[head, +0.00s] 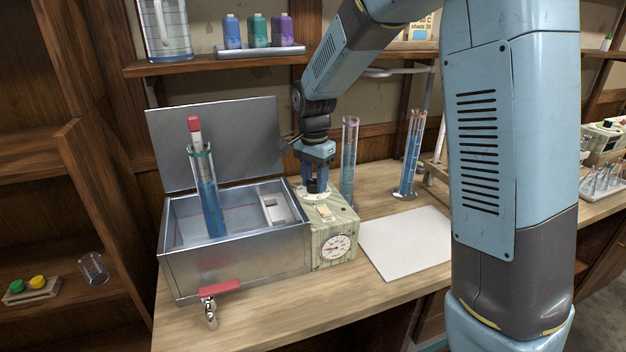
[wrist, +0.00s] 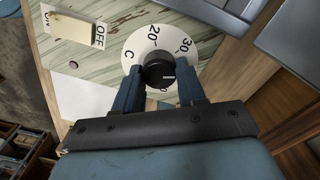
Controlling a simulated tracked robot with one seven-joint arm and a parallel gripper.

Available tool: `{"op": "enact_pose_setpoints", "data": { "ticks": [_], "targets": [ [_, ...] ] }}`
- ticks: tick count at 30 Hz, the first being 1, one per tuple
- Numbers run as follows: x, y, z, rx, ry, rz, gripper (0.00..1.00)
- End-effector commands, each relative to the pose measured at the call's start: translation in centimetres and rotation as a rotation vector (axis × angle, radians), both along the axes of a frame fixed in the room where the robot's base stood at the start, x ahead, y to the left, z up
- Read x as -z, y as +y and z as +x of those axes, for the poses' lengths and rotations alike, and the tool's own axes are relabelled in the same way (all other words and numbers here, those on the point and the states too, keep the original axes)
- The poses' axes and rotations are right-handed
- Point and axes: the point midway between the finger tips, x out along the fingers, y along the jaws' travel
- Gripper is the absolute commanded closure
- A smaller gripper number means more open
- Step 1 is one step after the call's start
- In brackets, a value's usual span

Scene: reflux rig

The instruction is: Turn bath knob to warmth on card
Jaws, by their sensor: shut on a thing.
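The bath (head: 235,262) is an open metal box with its lid up behind it. A striped control box joins its right side, with a round gauge (head: 336,247) on its front. On top is a black knob (wrist: 157,70) in a white dial (wrist: 141,45) marked with numbers including 20 and 30, and a C. My gripper (head: 317,187) points down onto the knob and is shut on it; its fingers flank the knob in the wrist view (wrist: 160,86).
An ON/OFF switch (wrist: 75,28) sits beside the dial. A blue-filled tube (head: 207,195) with a red-topped piece stands in the bath. Tall glass cylinders (head: 349,165) stand behind the control box. A white sheet (head: 405,242) lies on the bench. A red-handled tap (head: 219,287) juts out in front.

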Motion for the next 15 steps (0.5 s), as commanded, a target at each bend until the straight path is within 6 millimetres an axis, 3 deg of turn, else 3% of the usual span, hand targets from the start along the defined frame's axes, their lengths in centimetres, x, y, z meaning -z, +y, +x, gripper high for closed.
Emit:
{"op": "enact_pose_setpoints", "data": {
  "ticks": [15],
  "targets": [
    [0.11,0.03,-0.24,0.322,0.005,-0.002,0.91]
  ]
}}
